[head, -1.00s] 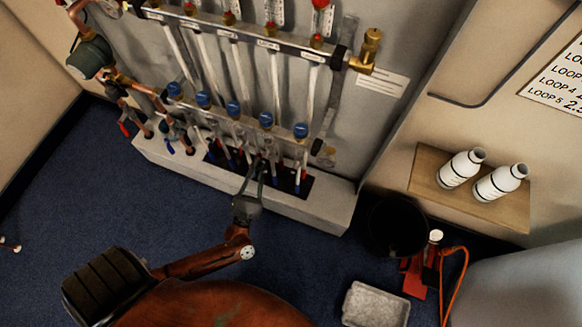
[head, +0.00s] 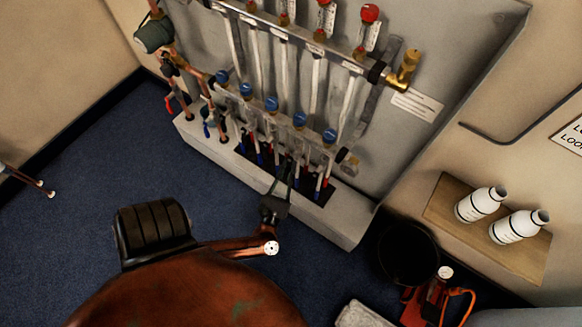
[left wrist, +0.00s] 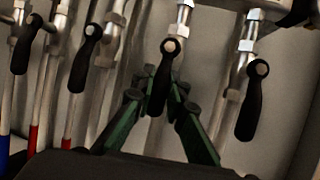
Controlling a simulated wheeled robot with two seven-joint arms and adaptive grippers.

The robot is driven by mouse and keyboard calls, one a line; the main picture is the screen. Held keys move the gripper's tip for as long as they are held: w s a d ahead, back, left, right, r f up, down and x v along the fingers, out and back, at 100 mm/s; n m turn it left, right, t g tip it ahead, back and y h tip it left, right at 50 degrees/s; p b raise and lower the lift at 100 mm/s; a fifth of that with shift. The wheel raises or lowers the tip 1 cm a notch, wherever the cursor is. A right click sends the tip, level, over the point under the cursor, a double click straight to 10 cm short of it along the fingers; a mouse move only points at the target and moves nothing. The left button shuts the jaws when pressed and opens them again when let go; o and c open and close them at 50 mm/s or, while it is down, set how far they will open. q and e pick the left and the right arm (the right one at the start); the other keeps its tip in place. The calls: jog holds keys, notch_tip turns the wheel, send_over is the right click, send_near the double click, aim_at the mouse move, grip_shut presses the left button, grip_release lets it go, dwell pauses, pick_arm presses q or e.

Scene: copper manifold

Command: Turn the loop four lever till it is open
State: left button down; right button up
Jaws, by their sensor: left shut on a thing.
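The loop four lever (left wrist: 168,58) is a black handle on a white and metal valve, second from the right in the left wrist view. It hangs down, slightly slanted, roughly in line with its pipe. My left gripper (left wrist: 162,88) has its green fingers closed around the handle, hiding part of it. In the head view my left gripper (head: 290,168) reaches up to the lower row of valves, where the lever is too small to make out. My right gripper is not in view.
Similar black levers (left wrist: 252,100) hang close on both sides. The grey manifold panel (head: 470,60) has a pale plinth (head: 340,222) below. A black bucket (head: 408,255) stands to the right, near a wooden shelf with two white bottles (head: 481,204). Blue floor (head: 100,165) is clear at left.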

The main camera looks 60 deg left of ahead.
pick_arm(q)
jog(key=shift+f, duration=0.1)
jog(key=c, duration=1.9)
grip_release()
jog(key=shift+w, duration=0.1)
jog(key=shift+d, duration=0.1)
jog(key=v, duration=1.2)
